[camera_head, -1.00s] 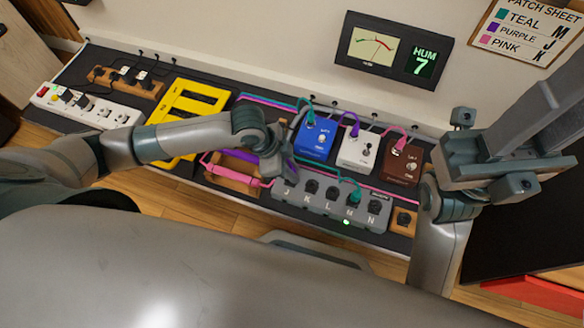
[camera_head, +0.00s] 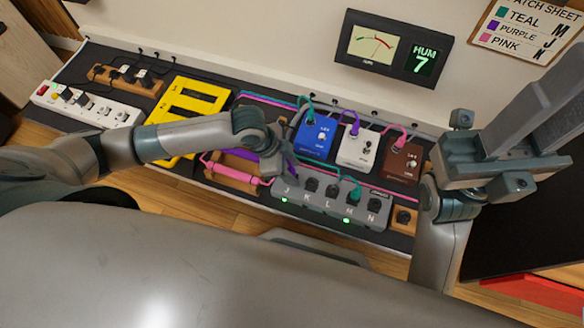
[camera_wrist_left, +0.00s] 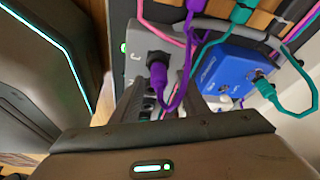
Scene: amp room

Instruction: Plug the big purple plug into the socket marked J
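The purple plug (camera_wrist_left: 158,78) sits at the socket by the letter J on the grey socket box (camera_wrist_left: 139,45), its purple cable looping away. In the head view my left gripper (camera_head: 284,174) is over the J end of the socket box (camera_head: 318,206) and hides the plug. A green light (camera_head: 284,200) glows below J. In the left wrist view the fingers (camera_wrist_left: 168,100) stand apart, with a gap wider than the plug; they look open. My right gripper (camera_head: 500,165) is raised at the right, away from the box; its opening is unclear.
A teal plug (camera_head: 355,190) is in socket M, with a green light below. Blue (camera_head: 316,138), white (camera_head: 357,150) and brown (camera_head: 400,162) pedals stand behind the box. A wooden cable holder (camera_head: 232,168) and yellow rack (camera_head: 180,115) are left. A meter (camera_head: 393,48) hangs on the wall.

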